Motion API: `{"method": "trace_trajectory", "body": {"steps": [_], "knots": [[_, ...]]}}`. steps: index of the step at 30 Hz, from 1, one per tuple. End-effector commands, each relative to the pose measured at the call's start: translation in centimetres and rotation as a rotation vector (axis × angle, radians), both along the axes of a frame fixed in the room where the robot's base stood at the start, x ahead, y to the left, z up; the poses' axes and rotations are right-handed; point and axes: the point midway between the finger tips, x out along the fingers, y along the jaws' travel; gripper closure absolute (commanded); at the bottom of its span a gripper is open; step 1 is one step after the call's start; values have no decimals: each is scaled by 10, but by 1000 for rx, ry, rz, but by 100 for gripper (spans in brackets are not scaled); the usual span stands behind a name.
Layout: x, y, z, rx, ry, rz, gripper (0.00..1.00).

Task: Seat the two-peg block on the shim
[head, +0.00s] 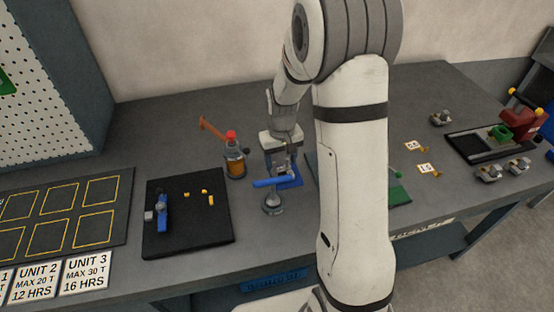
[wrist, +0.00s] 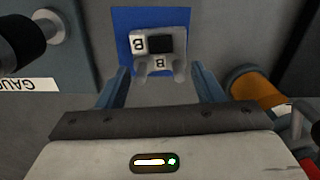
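In the head view my gripper (head: 284,168) is over the blue square (head: 291,182), partly behind a blue handle, and the block is not clear there. I cannot make out the shim for sure.
A blue-handled tool (head: 272,204) stands just in front of my gripper. An orange bottle with a red cap (head: 235,160) stands close at left. A black tray (head: 190,238) holds a blue tool and yellow bits. My arm hides part of the bench; a green board (head: 399,193) shows right of it.

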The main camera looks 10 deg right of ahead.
Motion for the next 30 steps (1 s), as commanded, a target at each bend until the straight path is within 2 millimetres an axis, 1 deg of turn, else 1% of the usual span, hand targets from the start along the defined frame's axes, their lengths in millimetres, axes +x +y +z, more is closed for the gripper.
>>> {"method": "trace_trajectory", "body": {"steps": [1, 2, 14, 20, 30], "knots": [[0, 0, 0, 0, 0, 0, 43], [0, 0, 0, 0, 0, 0, 46], [0, 0, 0, 0, 0, 0, 78], [0, 0, 4, 0, -2, 0, 79], [1, 0, 25, 0, -3, 0, 79]]}}
